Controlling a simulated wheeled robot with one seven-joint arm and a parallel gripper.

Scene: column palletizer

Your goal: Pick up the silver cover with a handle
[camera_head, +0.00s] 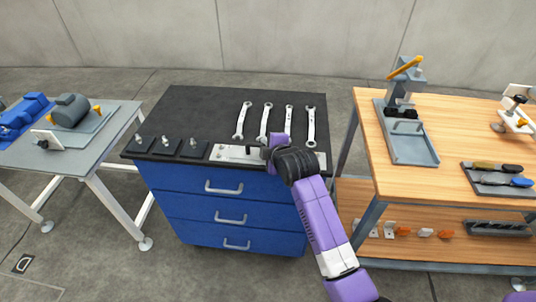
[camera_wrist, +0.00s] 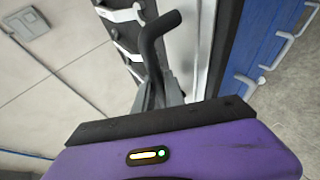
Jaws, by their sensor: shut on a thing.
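The silver cover (camera_head: 232,153) is a long, narrow plate lying along the front edge of the black-topped blue cabinet. In the wrist view it shows as a pale strip (camera_wrist: 181,45) with a dark bent handle (camera_wrist: 153,45) beside it. My gripper (camera_head: 262,152) is at the cover's middle, with the purple wrist to the right. It is shut on the cover's handle. The fingertips are mostly hidden, and part of the plate is behind my arm. The plate appears to rest on the cabinet top; I cannot tell whether there is a small gap.
Several wrenches (camera_head: 266,121) lie behind the cover on the cabinet top (camera_head: 195,108). Small dark pads with knobs (camera_head: 168,146) sit to its left. A grey table (camera_head: 98,150) stands left, and a wooden workbench (camera_head: 450,130) right. The back left of the cabinet top is clear.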

